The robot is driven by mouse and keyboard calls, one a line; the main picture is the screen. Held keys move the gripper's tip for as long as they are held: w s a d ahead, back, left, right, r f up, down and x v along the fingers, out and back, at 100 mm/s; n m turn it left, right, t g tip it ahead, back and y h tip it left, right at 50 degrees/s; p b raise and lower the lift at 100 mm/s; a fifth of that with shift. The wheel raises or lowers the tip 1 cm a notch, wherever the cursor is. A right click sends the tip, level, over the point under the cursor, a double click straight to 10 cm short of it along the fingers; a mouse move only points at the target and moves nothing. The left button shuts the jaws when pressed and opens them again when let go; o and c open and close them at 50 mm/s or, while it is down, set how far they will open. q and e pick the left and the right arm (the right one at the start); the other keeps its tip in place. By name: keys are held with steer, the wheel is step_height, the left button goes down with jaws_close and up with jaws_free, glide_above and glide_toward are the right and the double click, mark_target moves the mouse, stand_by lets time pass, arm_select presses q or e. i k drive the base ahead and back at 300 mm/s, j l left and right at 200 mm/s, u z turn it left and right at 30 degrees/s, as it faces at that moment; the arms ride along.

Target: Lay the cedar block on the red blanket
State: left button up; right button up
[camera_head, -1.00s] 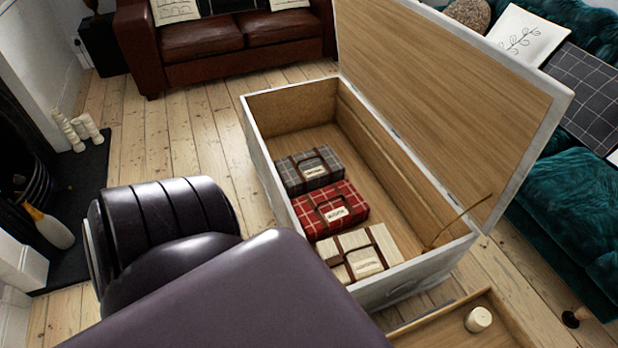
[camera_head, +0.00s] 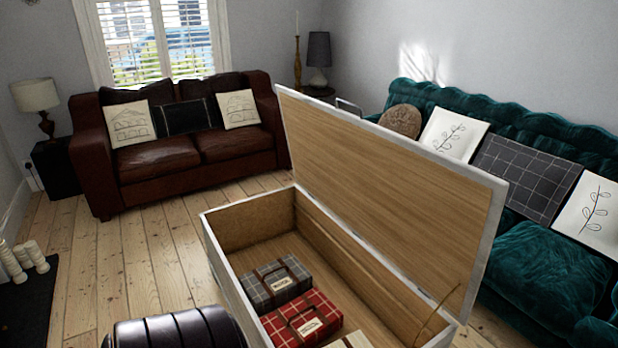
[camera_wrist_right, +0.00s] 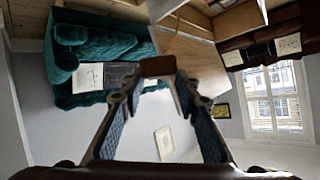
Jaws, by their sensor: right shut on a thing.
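The red plaid blanket (camera_head: 300,319) lies folded and strapped in the open chest (camera_head: 213,250), between a grey plaid blanket (camera_head: 273,283) and a cream one (camera_head: 349,342) cut off by the lower edge. In the right wrist view, my right gripper (camera_wrist_right: 158,72) is shut on a small reddish-brown block (camera_wrist_right: 158,66), which looks like the cedar block. It is held at the fingertips, and nothing touches it from below that I can see. The head view shows neither right gripper nor block. My left gripper is in no view.
The chest's raised lid (camera_head: 390,190) stands along its right side. A teal sofa (camera_head: 545,275) is beyond it, and a brown leather sofa (camera_head: 180,150) is at the back. Bare floorboards (camera_head: 110,265) lie left of the chest.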

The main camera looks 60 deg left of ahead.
mark_target(276, 323)
steer(key=j+u, duration=0.1)
steer(key=j, duration=0.55)
steer(key=j+u, duration=0.15)
steer(key=j, duration=0.55)
steer(key=i+j+u, duration=0.1)
steer(key=j, duration=0.55)
steer(key=j+u, duration=0.15)
steer(key=j, duration=0.5)
steer(key=i+j+u, duration=0.1)
steer(key=j, duration=0.55)
steer(key=i, duration=0.05)
